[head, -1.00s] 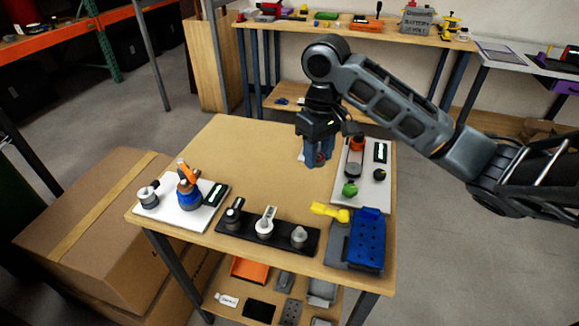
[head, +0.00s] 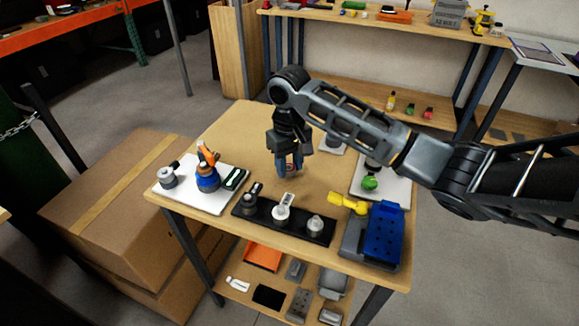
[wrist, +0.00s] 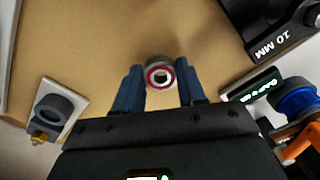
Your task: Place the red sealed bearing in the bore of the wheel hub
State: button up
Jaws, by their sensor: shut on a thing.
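My gripper (head: 288,171) is over the middle of the wooden table, pointing down, its blue fingers closed around the red sealed bearing (head: 290,168). In the wrist view the bearing (wrist: 159,76) is a metal ring with a red annulus and an open centre, held between the fingertips (wrist: 161,88), seemingly above the table. A grey cylinder with a round hole, which looks like the wheel hub (wrist: 55,106), stands on a small white plate at the left of the wrist view. In the head view the hub (head: 335,138) is behind and right of my gripper, partly covered by my arm.
A black tray (head: 330,240) with several grey parts lies at the table's front. A white board (head: 205,205) at left holds a blue-and-orange item (head: 207,176). Another white board (head: 398,190) is at right, behind a blue perforated piece (head: 384,235). Bare tabletop surrounds my gripper.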

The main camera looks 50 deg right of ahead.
jog(key=shift+f, duration=0.75)
jog(key=shift+f, duration=0.15)
jog(key=o, duration=1.1)
jog(key=shift+c, duration=0.2)
notch_tip(320, 180, up, 12)
jog(key=shift+r, duration=0.2)
